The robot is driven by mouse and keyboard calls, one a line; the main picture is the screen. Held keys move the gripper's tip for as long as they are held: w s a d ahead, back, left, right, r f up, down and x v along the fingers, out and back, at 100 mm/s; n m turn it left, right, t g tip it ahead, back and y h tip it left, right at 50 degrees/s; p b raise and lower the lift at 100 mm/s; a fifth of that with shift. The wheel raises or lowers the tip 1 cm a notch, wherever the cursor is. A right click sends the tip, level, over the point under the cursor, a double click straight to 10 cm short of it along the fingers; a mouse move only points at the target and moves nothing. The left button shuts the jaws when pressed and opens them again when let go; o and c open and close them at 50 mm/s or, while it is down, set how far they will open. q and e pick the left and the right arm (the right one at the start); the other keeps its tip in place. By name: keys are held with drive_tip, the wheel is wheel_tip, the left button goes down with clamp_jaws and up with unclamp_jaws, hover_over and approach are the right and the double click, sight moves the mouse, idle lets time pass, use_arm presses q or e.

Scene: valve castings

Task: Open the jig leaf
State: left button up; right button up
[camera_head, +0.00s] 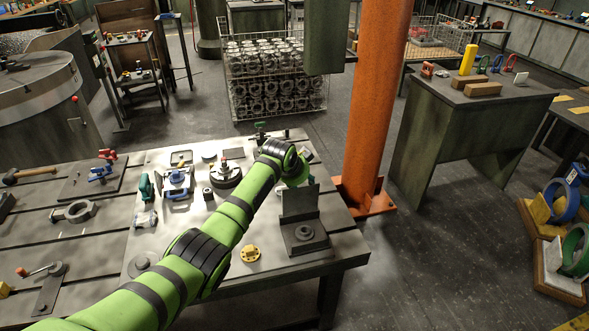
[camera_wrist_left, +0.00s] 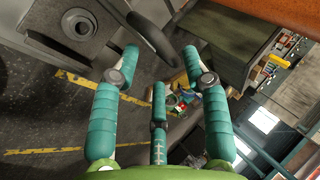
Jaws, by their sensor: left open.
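The jig (camera_head: 304,233) sits at the right end of the near table, a dark flat base with a round boss on it. Its leaf (camera_head: 299,201), a flat dark plate, stands about upright at the back of the base. My left gripper (camera_head: 302,166) is just above the leaf's top edge. In the head view I cannot tell whether it touches the leaf. In the left wrist view the teal fingers (camera_wrist_left: 160,58) are spread apart with nothing held between them. A dark curved shape lies beyond the fingertips there; I cannot tell what it is. My right gripper is out of view.
An orange column (camera_head: 376,100) stands just behind the table's right end. A yellow flanged part (camera_head: 250,253), a blue fixture (camera_head: 177,183) and a dark round part (camera_head: 225,173) are on the table. A dark bench (camera_head: 470,125) stands at the right, with open floor before it.

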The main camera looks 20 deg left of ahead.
use_arm(q)
drive_tip(key=v, duration=0.9)
drive_tip(key=shift+r, duration=0.25)
